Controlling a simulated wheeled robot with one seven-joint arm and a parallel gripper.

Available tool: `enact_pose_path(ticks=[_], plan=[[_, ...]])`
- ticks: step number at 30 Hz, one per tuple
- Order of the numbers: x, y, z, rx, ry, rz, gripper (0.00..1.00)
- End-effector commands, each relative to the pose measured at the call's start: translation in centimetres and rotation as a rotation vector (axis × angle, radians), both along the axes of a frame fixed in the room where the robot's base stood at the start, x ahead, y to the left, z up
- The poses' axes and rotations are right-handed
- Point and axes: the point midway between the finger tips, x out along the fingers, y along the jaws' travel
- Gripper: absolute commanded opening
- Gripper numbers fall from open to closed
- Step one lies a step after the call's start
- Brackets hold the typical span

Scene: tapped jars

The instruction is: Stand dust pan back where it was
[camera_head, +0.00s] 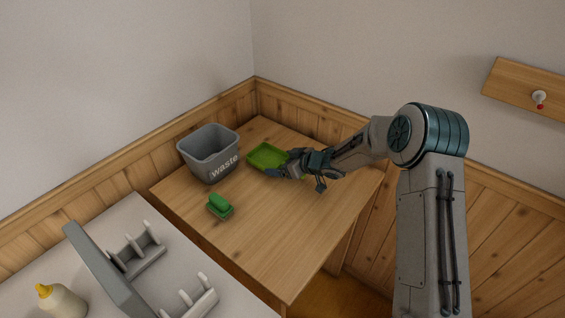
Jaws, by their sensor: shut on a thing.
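The green dust pan (264,157) is at the back of the wooden table, right of the grey waste bin. My gripper (285,170) is at the near right side of the pan and shut on it. My gripper hides the pan's handle end. The pan looks about level; I cannot tell whether it touches the table or hangs just above it.
The grey waste bin (208,155) stands at the table's back left. A green brush (219,205) lies in front of it. The wooden table (280,245) is clear at front and right. A grey rack (110,270) and a yellow-capped bottle (62,302) stand on a white surface at lower left.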

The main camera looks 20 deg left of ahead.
Motion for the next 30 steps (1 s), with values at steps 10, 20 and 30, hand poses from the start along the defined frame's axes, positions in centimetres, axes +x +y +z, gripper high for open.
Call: enact_pose_path(ticks=[10,20,30], plan=[[0.0,0.0,-0.4,0.001,0.000,0.000,0.40],[0.0,0.0,-0.8,0.001,-0.001,0.000,0.40],[0.0,0.0,-1.1,0.001,-0.001,0.000,0.40]])
